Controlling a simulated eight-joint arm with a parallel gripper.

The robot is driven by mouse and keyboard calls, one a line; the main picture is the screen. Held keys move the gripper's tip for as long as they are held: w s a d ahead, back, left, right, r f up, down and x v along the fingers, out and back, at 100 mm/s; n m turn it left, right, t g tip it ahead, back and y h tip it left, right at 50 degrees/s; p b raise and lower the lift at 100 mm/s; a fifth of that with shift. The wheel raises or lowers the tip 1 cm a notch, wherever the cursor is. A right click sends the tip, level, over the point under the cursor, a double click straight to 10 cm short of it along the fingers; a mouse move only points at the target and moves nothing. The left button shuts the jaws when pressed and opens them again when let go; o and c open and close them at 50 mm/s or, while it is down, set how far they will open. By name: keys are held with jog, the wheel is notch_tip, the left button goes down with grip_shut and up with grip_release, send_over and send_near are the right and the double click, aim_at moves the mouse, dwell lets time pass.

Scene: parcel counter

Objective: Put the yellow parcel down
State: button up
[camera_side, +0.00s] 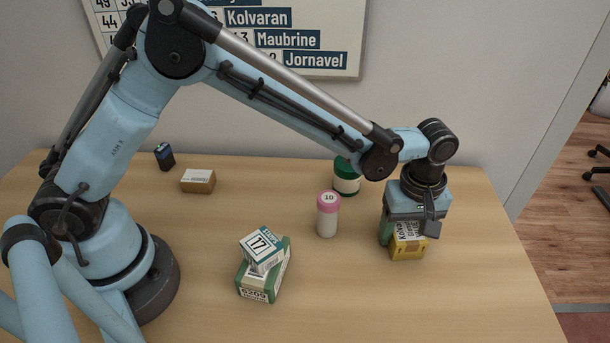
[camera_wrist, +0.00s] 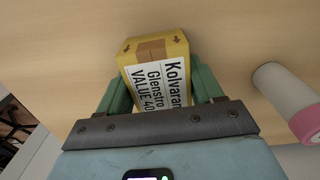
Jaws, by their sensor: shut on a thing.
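The yellow parcel (camera_side: 408,246) is near the right side of the counter in the side view, with a white label and its upper part hidden by my gripper. My gripper (camera_side: 407,236) points down and is shut on it. In the wrist view the yellow parcel (camera_wrist: 154,48) sits between the two green fingers of my gripper (camera_wrist: 160,92); its label reads "Kolvaran". The parcel is at or close above the counter top (camera_side: 350,300); I cannot tell whether it touches.
A pink-lidded white cylinder (camera_side: 327,217) stands left of the parcel, with a green-lidded jar (camera_side: 346,178) behind it. A brown box (camera_side: 198,181) and dark-blue item (camera_side: 164,157) are farther left. The front right is clear.

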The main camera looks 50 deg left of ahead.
jog(key=shift+r, duration=0.6)
notch_tip(320, 180, up, 3)
jog(key=s+d+r, duration=0.5)
jog(key=s+r, duration=0.1)
jog(key=s, duration=0.4)
jog(key=m, duration=0.1)
send_over(391, 341)
notch_tip(391, 341, down, 5)
jog(key=shift+f, duration=2.55)
jog(key=shift+f, duration=0.1)
jog(key=o, duration=1.2)
jog(key=shift+o, duration=0.2)
